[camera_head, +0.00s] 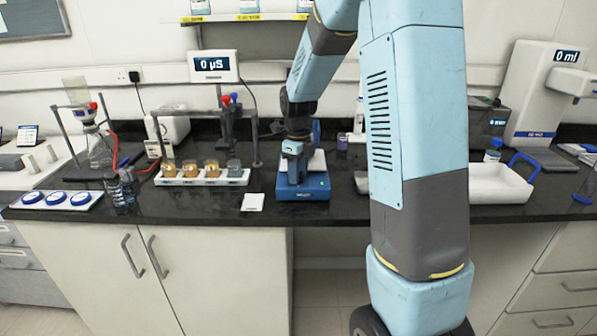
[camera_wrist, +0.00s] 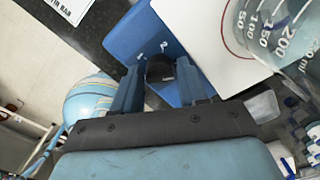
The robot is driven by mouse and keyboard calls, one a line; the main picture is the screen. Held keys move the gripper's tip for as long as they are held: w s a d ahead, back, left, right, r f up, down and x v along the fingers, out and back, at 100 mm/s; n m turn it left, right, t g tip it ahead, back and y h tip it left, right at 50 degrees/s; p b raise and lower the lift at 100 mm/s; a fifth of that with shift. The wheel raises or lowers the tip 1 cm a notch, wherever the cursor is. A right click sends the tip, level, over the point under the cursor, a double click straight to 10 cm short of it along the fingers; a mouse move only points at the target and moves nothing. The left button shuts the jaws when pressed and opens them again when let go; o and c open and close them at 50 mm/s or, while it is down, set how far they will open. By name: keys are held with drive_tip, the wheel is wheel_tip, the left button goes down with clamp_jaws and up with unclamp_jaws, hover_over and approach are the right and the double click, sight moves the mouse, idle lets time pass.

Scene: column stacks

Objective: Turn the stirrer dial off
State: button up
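The stirrer (camera_head: 318,188) is a low blue unit with a white top plate near the front edge of the black bench. In the wrist view its blue housing (camera_wrist: 130,38) surrounds a dark round dial (camera_wrist: 160,68). My gripper (camera_head: 292,180) points down at the stirrer's front left. In the wrist view the two blue fingers of my gripper (camera_wrist: 160,75) are apart, one on each side of the dial. Whether they press on it is unclear. The dial's pointer setting cannot be read. My gripper hides the dial in the head view.
A glass beaker (camera_wrist: 290,35) with volume marks stands on the white plate, close right of my fingers. A white rack (camera_head: 205,181) with several jars is left of the stirrer. A white card (camera_head: 252,202) lies in front. A white tray (camera_head: 495,190) stands right.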

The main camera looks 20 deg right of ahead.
drive_tip(key=c, duration=0.7)
